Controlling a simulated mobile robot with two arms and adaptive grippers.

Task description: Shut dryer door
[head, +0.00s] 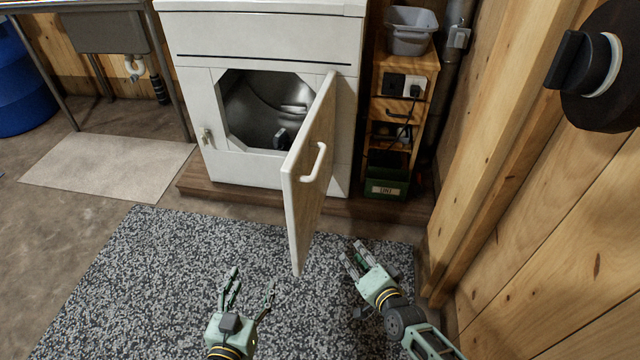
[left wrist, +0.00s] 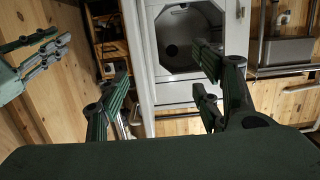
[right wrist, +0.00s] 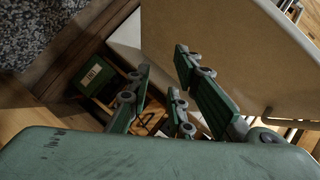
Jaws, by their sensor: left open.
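A pale bar handle (head: 317,163) is on the door's right-hand face. My left gripper (head: 252,282) is open and empty, low in front and left of the door's free edge. My right gripper (head: 352,252) is open and empty, right of the door on its handle side. The door's broad tan face (right wrist: 225,35) fills the upper right wrist view, apart from the fingers.
A wooden shelf unit (head: 432,65) with a grey tub (head: 409,30) and a green box (head: 386,188) stands right of the dryer. A plank wall (head: 540,250) closes in on the right. A speckled rug (head: 150,290) covers the floor, clear at the left.

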